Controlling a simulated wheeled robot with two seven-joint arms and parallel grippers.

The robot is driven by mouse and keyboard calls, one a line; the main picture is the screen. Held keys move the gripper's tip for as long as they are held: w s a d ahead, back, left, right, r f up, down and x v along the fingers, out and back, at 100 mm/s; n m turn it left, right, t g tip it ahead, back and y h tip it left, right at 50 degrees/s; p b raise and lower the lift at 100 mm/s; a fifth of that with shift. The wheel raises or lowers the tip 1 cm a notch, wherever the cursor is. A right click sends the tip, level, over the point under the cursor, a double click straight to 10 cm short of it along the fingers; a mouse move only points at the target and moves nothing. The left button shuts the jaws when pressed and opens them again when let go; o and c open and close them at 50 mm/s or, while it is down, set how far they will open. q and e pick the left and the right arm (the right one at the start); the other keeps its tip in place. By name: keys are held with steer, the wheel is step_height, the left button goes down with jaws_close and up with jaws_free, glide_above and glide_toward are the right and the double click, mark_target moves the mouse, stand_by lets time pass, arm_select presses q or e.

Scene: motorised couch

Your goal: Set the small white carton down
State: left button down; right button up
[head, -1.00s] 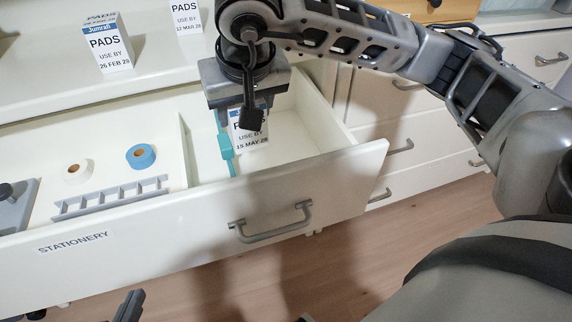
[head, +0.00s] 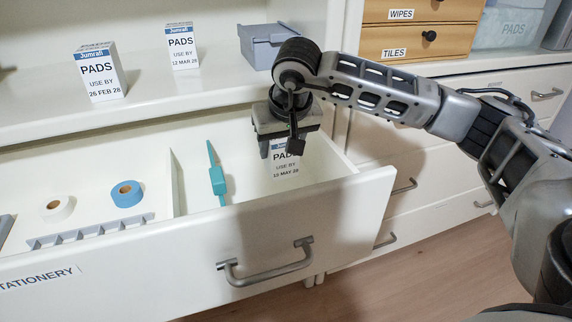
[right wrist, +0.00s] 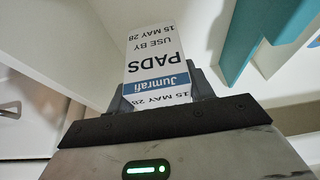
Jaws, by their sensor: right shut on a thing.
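The small white carton (head: 286,166) has a blue Jumrafi band and reads PADS, USE BY 15 MAY 28. My right gripper (head: 285,143) reaches down from above and is shut on its top end. The carton hangs upright inside the right compartment of the open drawer (head: 330,205). I cannot tell whether its base touches the drawer floor. The right wrist view shows the carton (right wrist: 155,62) between the fingers of the right gripper (right wrist: 160,92). My left gripper is not in view.
A teal tool (head: 216,178) lies left of the carton. Beyond the divider are white tape (head: 57,208), blue tape (head: 126,193) and a grey rack (head: 90,231). Two PADS cartons, one nearer (head: 101,75) and one farther (head: 183,47), stand on the shelf beside a grey box (head: 268,45).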

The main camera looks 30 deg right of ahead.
mark_target(286, 161)
arm_select(q)
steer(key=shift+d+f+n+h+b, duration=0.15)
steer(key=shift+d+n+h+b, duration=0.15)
steer(key=shift+b, duration=0.65)
arm_select(e)
steer(key=f, duration=0.1)
steer(key=d+f, duration=0.1)
steer(key=f, duration=0.2)
steer(key=shift+w+d+f, duration=0.2)
steer(key=shift+w+d, duration=0.05)
steer(key=shift+w, duration=0.05)
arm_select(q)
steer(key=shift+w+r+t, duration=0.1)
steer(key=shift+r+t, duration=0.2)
arm_select(e)
steer(key=shift+f, duration=0.35)
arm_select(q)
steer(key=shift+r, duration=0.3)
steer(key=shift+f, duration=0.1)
arm_select(e)
steer(key=shift+f, duration=0.1)
steer(key=o, duration=1)
steer(key=shift+c, duration=0.2)
